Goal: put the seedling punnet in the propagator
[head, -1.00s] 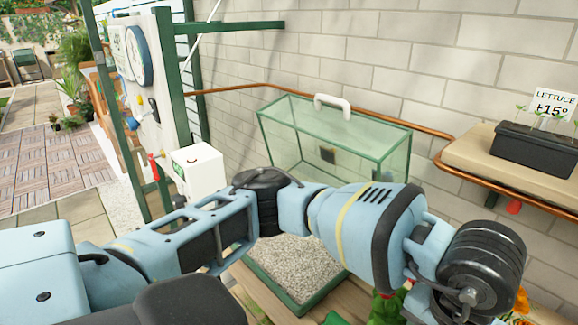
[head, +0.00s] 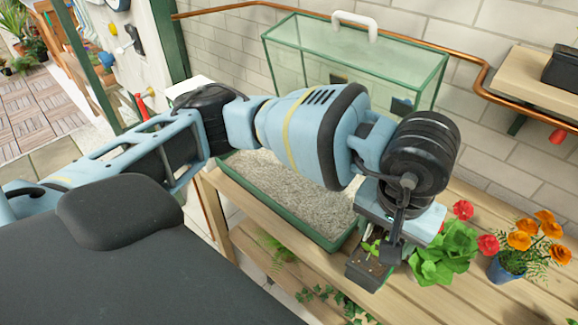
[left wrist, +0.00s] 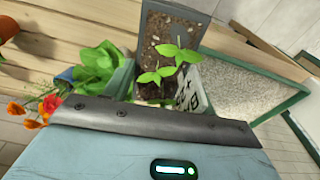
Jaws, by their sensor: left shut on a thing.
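The seedling punnet (head: 368,270) is a small dark pot of soil with green seedlings. My left gripper (head: 385,245) is shut on it and holds it near the front right corner of the gravel tray. In the left wrist view the punnet (left wrist: 153,50) shows its dark wall, soil, leaves and part of a white label. The propagator's green-edged gravel tray (head: 345,240) lies on the wooden bench, partly hidden by my left arm. Its clear cover (head: 300,62), with green edges and a white handle, stands behind the tray. My right gripper is not in view.
A leafy green plant (head: 445,255) and a blue pot of orange flowers (head: 505,270) stand just right of the punnet. A copper pipe (head: 470,90) runs along the brick wall. A shelf (head: 535,85) with a dark container (head: 565,70) is at right.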

